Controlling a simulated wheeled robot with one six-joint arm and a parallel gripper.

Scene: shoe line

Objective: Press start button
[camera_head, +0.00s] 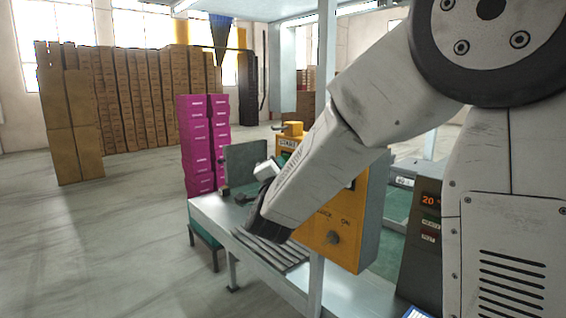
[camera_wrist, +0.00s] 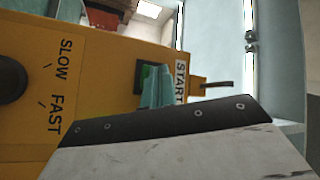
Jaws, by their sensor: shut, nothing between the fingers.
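The yellow control box (camera_head: 345,225) stands on the bench, partly hidden behind my arm in the head view. In the wrist view its yellow face (camera_wrist: 105,90) fills the left and middle. The START label (camera_wrist: 181,82) runs sideways there. Beside it is a dark-framed green start button (camera_wrist: 146,74), partly covered by the teal fingers of my gripper (camera_wrist: 158,80). The fingers are shut with nothing between them. They overlap the button in this view; I cannot tell whether they touch it. In the head view the fingertips are hidden.
A dark knob (camera_wrist: 12,80) marked SLOW and FAST sits on the box, and another knob (camera_head: 333,237) is near ON. A bench (camera_head: 210,212) with dark slats lies below my arm. Magenta boxes (camera_head: 196,150) stand behind it. The floor at left is clear.

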